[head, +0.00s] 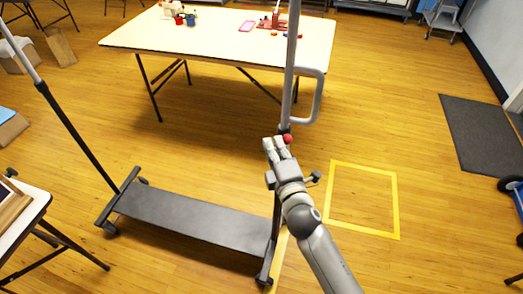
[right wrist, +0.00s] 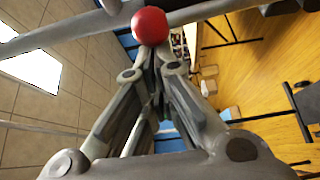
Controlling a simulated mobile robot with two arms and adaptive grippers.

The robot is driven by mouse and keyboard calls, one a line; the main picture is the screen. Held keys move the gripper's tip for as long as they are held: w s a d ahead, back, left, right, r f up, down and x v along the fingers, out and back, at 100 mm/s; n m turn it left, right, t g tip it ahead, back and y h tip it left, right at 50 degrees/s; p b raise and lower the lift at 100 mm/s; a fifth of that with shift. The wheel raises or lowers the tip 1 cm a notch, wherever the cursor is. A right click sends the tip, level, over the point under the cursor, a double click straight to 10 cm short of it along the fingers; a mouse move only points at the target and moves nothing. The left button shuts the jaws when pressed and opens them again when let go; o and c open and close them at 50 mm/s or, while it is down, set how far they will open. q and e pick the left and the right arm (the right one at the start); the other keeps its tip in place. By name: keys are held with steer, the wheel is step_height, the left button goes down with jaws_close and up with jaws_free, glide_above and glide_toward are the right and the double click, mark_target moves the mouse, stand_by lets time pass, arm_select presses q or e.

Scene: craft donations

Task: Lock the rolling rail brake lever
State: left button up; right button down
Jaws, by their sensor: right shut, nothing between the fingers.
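The rolling rail has a dark low base (head: 195,222) on casters, with an upright pole (head: 292,60) at its right end and another at its left. A small red ball knob (head: 287,139) shows at the right pole, just beyond my fingertips; I take it to be the brake lever's end. My right gripper (head: 276,143) is shut and empty, close to the knob. In the right wrist view the red knob (right wrist: 149,24) is at the tips of the shut fingers (right wrist: 150,55); I cannot tell whether they touch. The lever's shaft is mostly hidden. My left gripper is not in view.
A grey loop handle (head: 318,98) juts right from the pole. A table (head: 220,45) with craft items stands behind. A yellow taped square (head: 363,200) marks clear floor at right, near a dark mat (head: 487,135). Another table edge (head: 35,205) is at lower left.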

arm_select(q)
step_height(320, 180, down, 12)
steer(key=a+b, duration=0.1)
steer(key=b, duration=0.9)
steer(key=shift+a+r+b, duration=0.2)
steer(key=shift+b, duration=0.2)
arm_select(e)
steer(key=s+d+f+m+t, duration=0.1)
steer(key=s+d+m+t, duration=0.1)
steer(key=d+m, duration=0.2)
steer(key=s+d+f+m+t+h, duration=0.1)
steer(key=s+d+m+t, duration=0.1)
steer(key=d+m, duration=0.2)
steer(key=shift+d+f+h, duration=0.3)
steer(key=shift+d+f, duration=0.1)
steer(key=shift+d, duration=1.5)
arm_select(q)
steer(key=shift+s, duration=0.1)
arm_select(e)
steer(key=shift+d, duration=0.1)
